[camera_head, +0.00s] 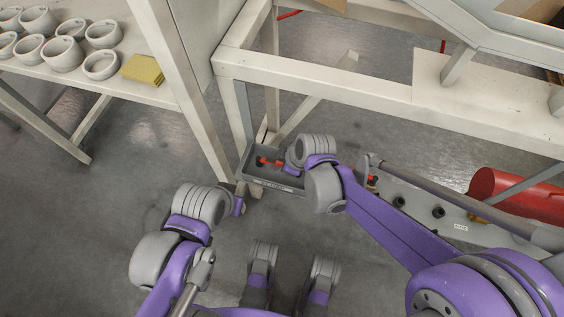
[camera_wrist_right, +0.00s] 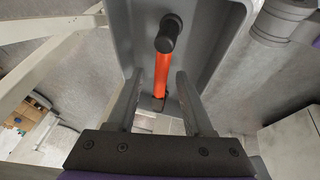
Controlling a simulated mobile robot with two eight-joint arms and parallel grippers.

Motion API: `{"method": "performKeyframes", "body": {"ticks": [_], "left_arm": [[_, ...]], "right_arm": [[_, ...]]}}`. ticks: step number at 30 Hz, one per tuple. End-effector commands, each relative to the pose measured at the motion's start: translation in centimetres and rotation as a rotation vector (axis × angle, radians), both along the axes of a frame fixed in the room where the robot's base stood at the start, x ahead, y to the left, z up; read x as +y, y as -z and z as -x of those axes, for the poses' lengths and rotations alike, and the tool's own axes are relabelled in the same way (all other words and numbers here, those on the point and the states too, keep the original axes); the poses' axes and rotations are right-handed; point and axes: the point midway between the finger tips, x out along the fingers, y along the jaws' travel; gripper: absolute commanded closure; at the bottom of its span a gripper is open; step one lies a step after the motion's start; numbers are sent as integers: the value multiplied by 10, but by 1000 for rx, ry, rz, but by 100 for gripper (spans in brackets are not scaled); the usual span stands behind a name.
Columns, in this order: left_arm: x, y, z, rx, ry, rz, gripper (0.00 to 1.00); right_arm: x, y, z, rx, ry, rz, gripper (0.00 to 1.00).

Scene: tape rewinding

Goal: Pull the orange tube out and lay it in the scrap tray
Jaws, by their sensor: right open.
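The orange tube (camera_head: 268,161) with dark ends lies in the grey scrap tray (camera_head: 277,186), a shallow open box on the far side of my arms. In the right wrist view the tube (camera_wrist_right: 162,72) shows over the tray (camera_wrist_right: 205,30), with one dark end cap nearest the camera. My right gripper (camera_wrist_right: 159,76) is open, with one finger on each side of the tube and visible gaps between. In the head view its wrist hides the tray's right part. My left gripper (camera_head: 239,205) is at the tray's left front; its fingers cannot be made out.
A grey panel with dark round holes (camera_head: 438,212) stands right of the tray, partly behind my right arm. A red cylinder (camera_head: 510,194) lies at the right. White frame posts and beams (camera_head: 330,84) stand behind the tray. Bowls (camera_head: 62,53) and a yellow block (camera_head: 142,70) sit on a shelf.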

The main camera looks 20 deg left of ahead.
Motion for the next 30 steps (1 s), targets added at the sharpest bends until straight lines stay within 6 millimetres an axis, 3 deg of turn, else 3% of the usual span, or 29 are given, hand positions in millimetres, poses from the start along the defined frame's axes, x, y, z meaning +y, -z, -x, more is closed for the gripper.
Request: {"method": "performKeyframes", "body": {"ticks": [5,12,18,30], "left_arm": [[0,-7,1,-2,0,0,100],[0,-27,3,-8,0,0,100],[0,-37,4,-12,0,0,100],[0,-39,5,-13,0,0,100]], "right_arm": [[-7,-17,3,-1,1,0,49],[-25,-62,14,0,1,1,49],[-36,-90,20,-1,1,0,49],[-40,-98,22,0,0,0,49]]}}
